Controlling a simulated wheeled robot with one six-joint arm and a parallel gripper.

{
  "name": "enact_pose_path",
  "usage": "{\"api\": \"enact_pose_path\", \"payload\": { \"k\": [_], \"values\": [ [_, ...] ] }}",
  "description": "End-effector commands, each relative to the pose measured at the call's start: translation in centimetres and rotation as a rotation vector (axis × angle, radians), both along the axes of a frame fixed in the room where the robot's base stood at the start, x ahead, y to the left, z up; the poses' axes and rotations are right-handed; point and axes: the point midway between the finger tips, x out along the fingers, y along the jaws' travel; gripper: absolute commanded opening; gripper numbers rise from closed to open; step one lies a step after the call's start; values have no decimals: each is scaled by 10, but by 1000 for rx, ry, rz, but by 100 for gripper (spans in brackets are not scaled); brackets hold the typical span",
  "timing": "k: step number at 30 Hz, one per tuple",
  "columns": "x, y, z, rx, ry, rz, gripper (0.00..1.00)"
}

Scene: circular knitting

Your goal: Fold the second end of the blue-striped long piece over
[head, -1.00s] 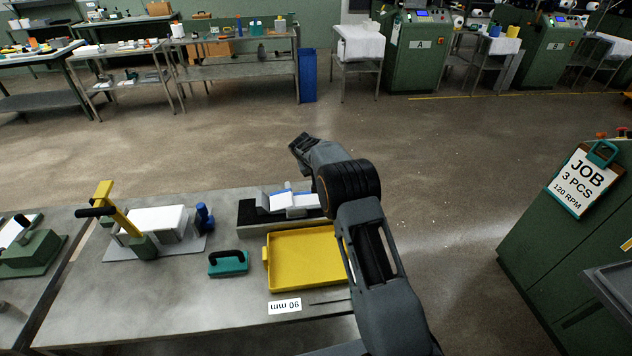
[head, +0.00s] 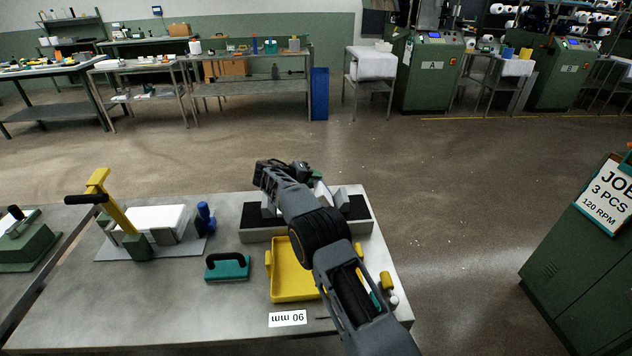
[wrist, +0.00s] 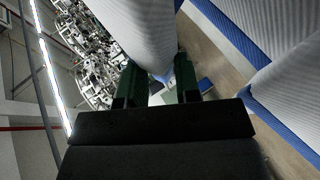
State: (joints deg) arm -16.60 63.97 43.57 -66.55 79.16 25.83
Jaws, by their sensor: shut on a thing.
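The blue-striped long piece is white, ribbed cloth with a blue edge. In the wrist view, one part of it (wrist: 148,30) rises between the green fingers of my gripper (wrist: 157,85), which are shut on it. More ribbed cloth with a blue edge (wrist: 285,95) fills the right side of that view. In the head view, a small white part of the piece (head: 322,196) shows beside my wrist, above the black-topped grey stand (head: 360,230). My arm hides most of the piece and the middle of the stand there.
A yellow tray (head: 288,283) sits in front of the stand, partly under my arm. A teal block with a black handle (head: 227,267) lies left of it. A press with a yellow lever (head: 117,208) and a blue bottle-like thing (head: 205,217) stand farther left. A "90 mm" label (head: 287,318) lies near the front.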

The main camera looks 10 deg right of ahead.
Motion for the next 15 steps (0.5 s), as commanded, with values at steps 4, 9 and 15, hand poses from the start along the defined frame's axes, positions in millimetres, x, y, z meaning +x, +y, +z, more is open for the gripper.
{"api": "enact_pose_path", "payload": {
  "k": [4,9,15],
  "values": [
    [0,2,-3,-29,3,0,0],
    [0,3,-2,-43,4,0,0],
    [0,3,-2,-43,4,0,0]
  ]
}}
